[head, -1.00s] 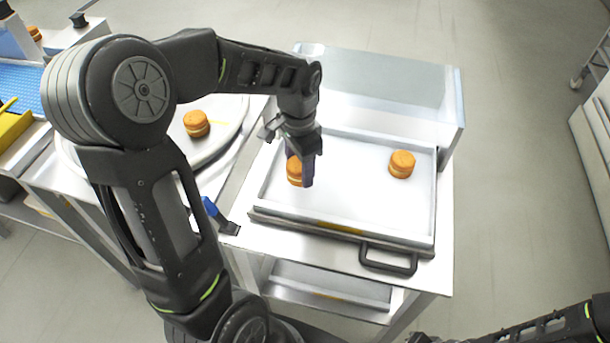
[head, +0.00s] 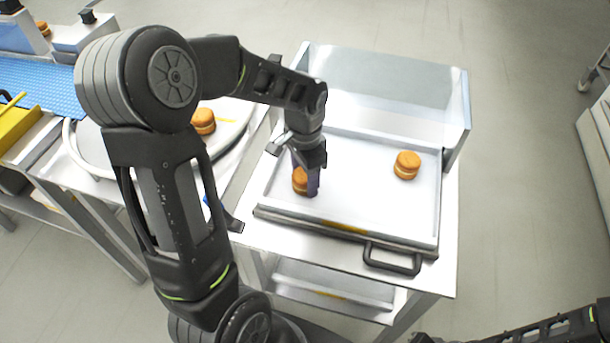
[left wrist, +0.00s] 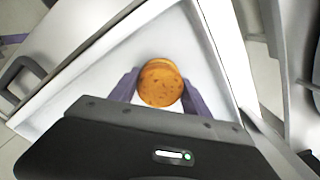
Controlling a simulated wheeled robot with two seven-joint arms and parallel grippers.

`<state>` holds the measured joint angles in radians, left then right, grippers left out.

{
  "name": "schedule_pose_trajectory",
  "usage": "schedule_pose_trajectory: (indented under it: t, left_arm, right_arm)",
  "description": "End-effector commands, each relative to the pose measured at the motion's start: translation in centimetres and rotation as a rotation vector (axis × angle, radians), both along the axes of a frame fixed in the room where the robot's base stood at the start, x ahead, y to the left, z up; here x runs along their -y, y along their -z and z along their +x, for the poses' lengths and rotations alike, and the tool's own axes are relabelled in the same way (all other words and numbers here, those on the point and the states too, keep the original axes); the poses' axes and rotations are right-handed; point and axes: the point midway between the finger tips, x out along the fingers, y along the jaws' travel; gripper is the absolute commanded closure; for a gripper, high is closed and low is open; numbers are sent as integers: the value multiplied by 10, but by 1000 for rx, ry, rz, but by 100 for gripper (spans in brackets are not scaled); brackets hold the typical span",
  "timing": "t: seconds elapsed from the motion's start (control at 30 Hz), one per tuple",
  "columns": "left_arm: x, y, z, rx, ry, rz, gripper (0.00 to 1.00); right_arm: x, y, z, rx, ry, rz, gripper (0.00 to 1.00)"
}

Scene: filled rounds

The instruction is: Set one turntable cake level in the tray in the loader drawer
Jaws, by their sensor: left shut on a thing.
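My left gripper (head: 306,178) is low over the left part of the white tray (head: 365,212) in the loader drawer. It is shut on an orange-brown cake (head: 299,181), which also shows between the fingers in the left wrist view (left wrist: 160,84). The cake looks about level; I cannot tell whether it touches the tray floor. A second cake (head: 407,165) sits in the right part of the tray, apart from the gripper. Another cake (head: 203,121) stands on the round turntable (head: 232,112) at the left, partly behind my arm. My right gripper is not in view.
The drawer has a black handle (head: 392,259) at its front. A clear upright cover (head: 385,85) stands behind the tray. A blue conveyor belt (head: 40,84) and a yellow block (head: 14,128) are at the far left. The tray's middle is free.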

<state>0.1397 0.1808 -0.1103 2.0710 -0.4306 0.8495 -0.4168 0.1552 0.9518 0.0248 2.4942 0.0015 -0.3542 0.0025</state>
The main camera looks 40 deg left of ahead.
Motion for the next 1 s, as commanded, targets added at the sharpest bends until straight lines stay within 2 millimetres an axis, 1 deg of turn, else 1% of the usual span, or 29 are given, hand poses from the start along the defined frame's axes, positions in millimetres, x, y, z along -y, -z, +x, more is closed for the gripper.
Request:
schedule_pose_trajectory:
  t: [0.03, 0.07, 0.3, 0.33, 0.57, 0.67, 0.73, 0.87, 1.0]
  left_arm:
    - [0, 3, 0, 0, 0, 0, 62]
    - [0, 3, 0, 0, 0, 0, 44]
    - [0, 2, 0, 0, 0, 0, 24]
    - [0, 2, 0, 0, 0, 0, 23]
    - [0, 1, 0, 0, 0, 0, 23]
    - [0, -3, 0, 0, 0, 0, 23]
    - [0, -7, 0, 1, 0, 0, 23]
    - [0, -24, 2, 6, -1, 1, 23]
    - [0, -52, 2, 5, 0, 2, 23]
  right_arm:
    - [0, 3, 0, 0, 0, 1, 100]
    - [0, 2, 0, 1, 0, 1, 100]
    - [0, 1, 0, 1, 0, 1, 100]
    - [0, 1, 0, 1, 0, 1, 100]
    - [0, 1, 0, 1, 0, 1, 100]
    - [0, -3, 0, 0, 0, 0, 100]
    - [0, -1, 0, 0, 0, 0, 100]
    - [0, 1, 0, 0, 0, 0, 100]
    - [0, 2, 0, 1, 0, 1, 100]
